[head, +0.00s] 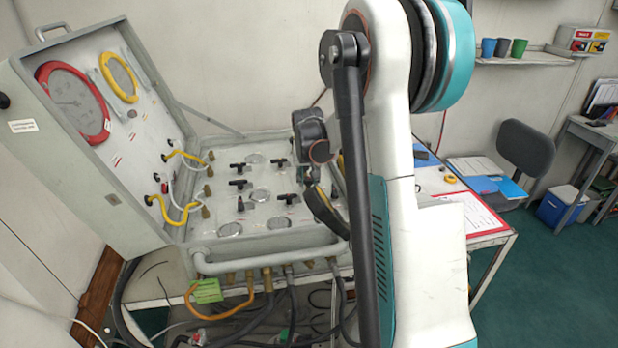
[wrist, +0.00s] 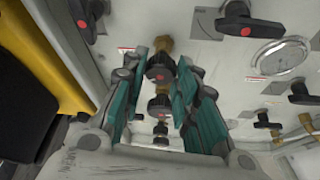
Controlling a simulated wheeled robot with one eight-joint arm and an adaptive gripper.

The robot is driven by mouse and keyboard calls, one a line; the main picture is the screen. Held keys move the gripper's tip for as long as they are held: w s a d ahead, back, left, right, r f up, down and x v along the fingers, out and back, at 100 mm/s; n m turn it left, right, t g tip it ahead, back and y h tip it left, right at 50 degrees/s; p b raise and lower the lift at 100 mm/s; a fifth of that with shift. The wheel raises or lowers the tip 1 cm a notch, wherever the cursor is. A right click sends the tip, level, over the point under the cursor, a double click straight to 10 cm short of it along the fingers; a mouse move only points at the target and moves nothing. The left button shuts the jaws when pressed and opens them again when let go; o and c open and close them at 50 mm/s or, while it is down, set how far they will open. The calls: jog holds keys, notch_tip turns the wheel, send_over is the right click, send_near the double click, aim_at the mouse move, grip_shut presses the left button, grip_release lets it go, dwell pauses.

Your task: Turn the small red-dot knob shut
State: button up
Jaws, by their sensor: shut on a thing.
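In the wrist view, a small dark round knob (wrist: 160,68) with a red dot on its face sits on a brass fitting on the grey panel. The teal-padded fingers of my gripper (wrist: 166,72) stand on either side of it and are shut on it. The knob's sides are partly hidden by the fingers, and its turn position cannot be told. More similar dark knobs on brass fittings show below it between the fingers. In the head view, my arm hides the gripped knob and most of the gripper.
A larger black lever handle with a red dot (wrist: 247,30) stands right of the fingers, near a round gauge (wrist: 281,56). The open panel lid (head: 75,130) with yellow hoses rises at left. A table with papers (head: 470,212) is at right.

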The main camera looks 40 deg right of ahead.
jog(key=m+g, duration=0.1)
jog(key=m, duration=0.2)
jog(key=m+g+h, duration=0.1)
jog(key=m, duration=0.2)
jog(key=shift+w+a, duration=0.15)
jog(key=shift+m, duration=0.4)
jog(key=o, duration=1)
jog(key=v, duration=1.2)
jog(key=shift+a, duration=0.2)
jog(key=shift+w+f, duration=0.1)
